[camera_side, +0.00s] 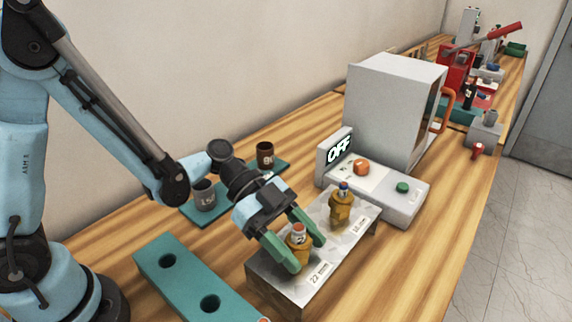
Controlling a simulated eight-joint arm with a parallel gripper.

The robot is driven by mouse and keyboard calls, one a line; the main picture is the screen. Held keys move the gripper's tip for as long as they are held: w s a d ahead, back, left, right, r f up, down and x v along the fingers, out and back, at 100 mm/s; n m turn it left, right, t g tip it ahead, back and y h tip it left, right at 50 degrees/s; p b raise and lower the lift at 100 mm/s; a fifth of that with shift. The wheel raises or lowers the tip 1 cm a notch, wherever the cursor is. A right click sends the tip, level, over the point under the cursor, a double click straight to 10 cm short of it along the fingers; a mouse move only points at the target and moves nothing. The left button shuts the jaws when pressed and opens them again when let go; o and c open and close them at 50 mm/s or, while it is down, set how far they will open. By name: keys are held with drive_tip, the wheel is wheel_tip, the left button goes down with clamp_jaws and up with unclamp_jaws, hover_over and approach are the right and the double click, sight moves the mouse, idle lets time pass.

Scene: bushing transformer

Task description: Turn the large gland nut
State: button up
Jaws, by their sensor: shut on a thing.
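The large gland nut (298,240) is a brass-coloured fitting with an orange top. It stands upright on the near end of a grey metal block (262,287), by a "22 mm" label. My gripper (297,250) reaches down from the upper left, and its green fingers are shut on the large gland nut, one on each side. The fingers hide part of the nut's sides. A smaller brass gland nut (341,212) with a blue top stands farther back on the same block, by another label.
A teal block with round holes (188,277) lies left of the metal block. A teal tray (224,203) with two dark cups is behind my gripper. A control box (378,189) with orange and green buttons and an "OFF" display (339,150) stands behind, before a grey cabinet (385,110).

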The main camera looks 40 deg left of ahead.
drive_tip(key=shift+n+t, duration=0.5)
drive_tip(key=shift+n+t, duration=1.1)
drive_tip(key=shift+t, duration=0.2)
drive_tip(key=o, duration=1.4)
drive_tip(key=shift+v, duration=3)
drive_tip(key=shift+r, duration=0.1)
